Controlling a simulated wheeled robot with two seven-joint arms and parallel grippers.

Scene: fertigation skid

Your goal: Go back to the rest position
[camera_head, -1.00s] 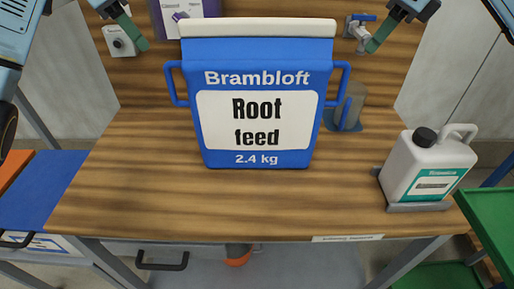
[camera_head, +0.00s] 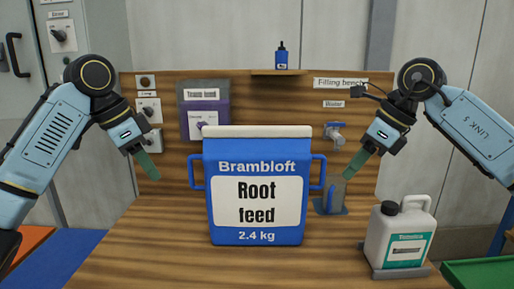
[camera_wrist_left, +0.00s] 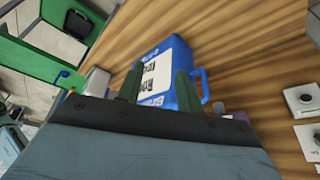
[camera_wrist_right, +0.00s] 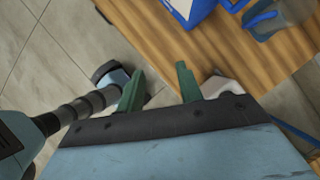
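My left gripper (camera_head: 148,163) hangs in the air to the left of the blue Root feed bag (camera_head: 256,232) in the head view. In the left wrist view its two green fingers (camera_wrist_left: 157,85) stand apart with nothing held between them; the bag (camera_wrist_left: 165,60) shows beyond them. My right gripper (camera_head: 356,163) hangs to the right of the bag. In the right wrist view its green fingers (camera_wrist_right: 160,88) are apart and empty. The bag stands upright on the wooden bench (camera_head: 150,240), its two side handles free.
A white jug (camera_head: 400,232) with a black cap stands in a grey tray at the bench's right. A tap (camera_head: 335,134) and a clear jug (camera_head: 330,198) are behind. A small blue bottle (camera_head: 281,56) sits on a shelf. Switches (camera_head: 146,104) are on the back panel.

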